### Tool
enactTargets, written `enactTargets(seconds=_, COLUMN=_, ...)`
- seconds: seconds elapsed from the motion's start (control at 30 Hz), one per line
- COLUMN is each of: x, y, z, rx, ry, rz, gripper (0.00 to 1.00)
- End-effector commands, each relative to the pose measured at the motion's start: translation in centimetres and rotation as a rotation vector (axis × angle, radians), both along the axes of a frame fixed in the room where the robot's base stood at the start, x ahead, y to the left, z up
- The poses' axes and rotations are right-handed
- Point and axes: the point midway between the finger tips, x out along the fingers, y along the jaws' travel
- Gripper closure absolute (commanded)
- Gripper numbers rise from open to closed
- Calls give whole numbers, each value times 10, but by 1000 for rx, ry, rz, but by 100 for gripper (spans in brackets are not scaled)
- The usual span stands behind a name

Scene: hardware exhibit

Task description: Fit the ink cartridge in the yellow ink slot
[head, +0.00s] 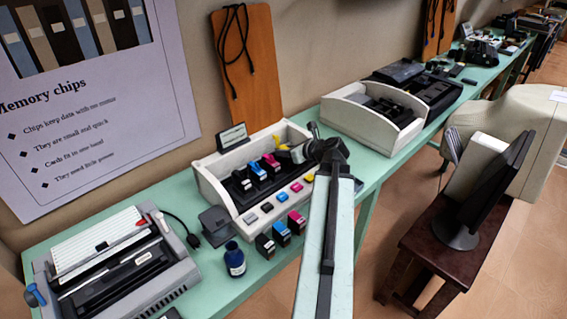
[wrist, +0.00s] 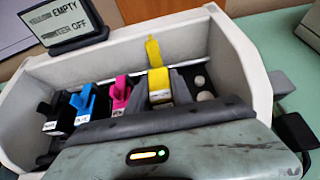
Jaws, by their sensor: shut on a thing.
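The yellow ink cartridge (wrist: 158,86) shows upright in the wrist view, over the row of slots and right of the magenta one. It also shows in the head view (head: 283,148), partly hidden by my gripper (head: 304,151). My gripper is shut on it; its fingers are mostly hidden in the wrist view. The cartridge's lower end is hidden, so I cannot tell how deep it sits. The white slot housing (head: 207,186) holds black (wrist: 52,118), blue (wrist: 83,103) and magenta (wrist: 120,92) cartridges to its left.
A small display (wrist: 66,25) reading "EMPTY" stands behind the housing. Spare cartridges (head: 281,234) and an ink bottle (head: 235,259) stand in front on the green table (head: 205,271). A grey machine (head: 112,268) is at left, another white housing (head: 372,123) at right.

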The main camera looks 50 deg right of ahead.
Motion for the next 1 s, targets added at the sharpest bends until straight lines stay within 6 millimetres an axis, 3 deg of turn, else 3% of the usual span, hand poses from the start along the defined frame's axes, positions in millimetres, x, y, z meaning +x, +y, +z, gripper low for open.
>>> enactTargets(seconds=0.03, x=0, y=0, z=-19, rx=0, ry=0, rz=0, gripper=100)
enactTargets(seconds=0.07, x=0, y=0, z=-21, rx=0, ry=0, rz=0, gripper=100)
enactTargets(seconds=0.53, x=0, y=0, z=-25, rx=0, ry=0, rz=-1, gripper=100)
enactTargets(seconds=0.57, x=-1, y=0, z=-24, rx=0, ry=0, rz=-1, gripper=68)
enactTargets(seconds=0.6, x=-1, y=0, z=-23, rx=0, ry=0, rz=-1, gripper=57)
enactTargets(seconds=0.63, x=-1, y=-1, z=-23, rx=0, ry=0, rz=-1, gripper=52)
enactTargets(seconds=1.0, x=-1, y=-1, z=-18, rx=0, ry=0, rz=-1, gripper=52)
